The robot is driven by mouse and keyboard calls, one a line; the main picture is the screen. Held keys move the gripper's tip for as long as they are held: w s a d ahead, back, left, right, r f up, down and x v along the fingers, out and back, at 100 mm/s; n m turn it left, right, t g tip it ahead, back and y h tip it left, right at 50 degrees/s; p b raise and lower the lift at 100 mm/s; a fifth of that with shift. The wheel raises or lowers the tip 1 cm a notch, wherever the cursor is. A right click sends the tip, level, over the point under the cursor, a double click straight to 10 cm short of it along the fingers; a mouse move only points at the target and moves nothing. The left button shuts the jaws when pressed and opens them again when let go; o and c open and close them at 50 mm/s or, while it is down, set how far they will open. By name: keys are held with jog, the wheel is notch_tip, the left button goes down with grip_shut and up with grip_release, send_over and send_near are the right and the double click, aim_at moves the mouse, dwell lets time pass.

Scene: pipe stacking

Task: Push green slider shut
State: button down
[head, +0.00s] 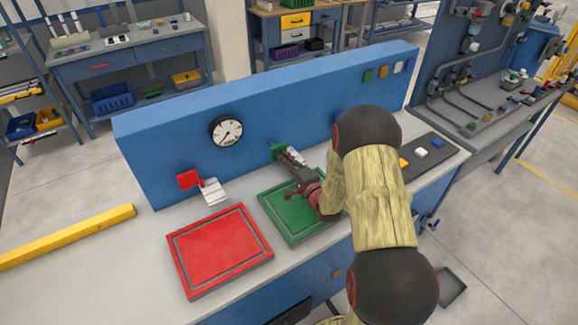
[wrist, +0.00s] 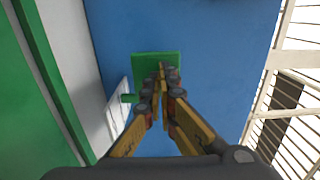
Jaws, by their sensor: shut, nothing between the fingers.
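The green slider (head: 277,147) is on the front of the blue upright panel, right of the round gauge, and my gripper (head: 283,157) partly covers it. In the wrist view the green slider (wrist: 142,62) is a green block against the blue panel, with a small green peg beside a pale plate to its lower left. My gripper (wrist: 163,74) is shut and empty. Its fingertips overlap the green block in the picture; I cannot tell whether they touch it.
A red slider (head: 188,180) with a pale plate is on the panel's left. A red tray (head: 220,249) and a green tray (head: 275,217) lie on the grey bench. A black strip with yellow, white and blue pieces (head: 421,153) lies at the right. A yellow bar (head: 70,236) is at the left.

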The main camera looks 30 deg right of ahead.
aim_at(277, 150)
jog(key=shift+w, duration=0.2)
jog(key=w, duration=0.4)
jog(key=shift+w+b, duration=0.3)
jog(key=shift+r, duration=0.1)
jog(key=shift+a, duration=0.1)
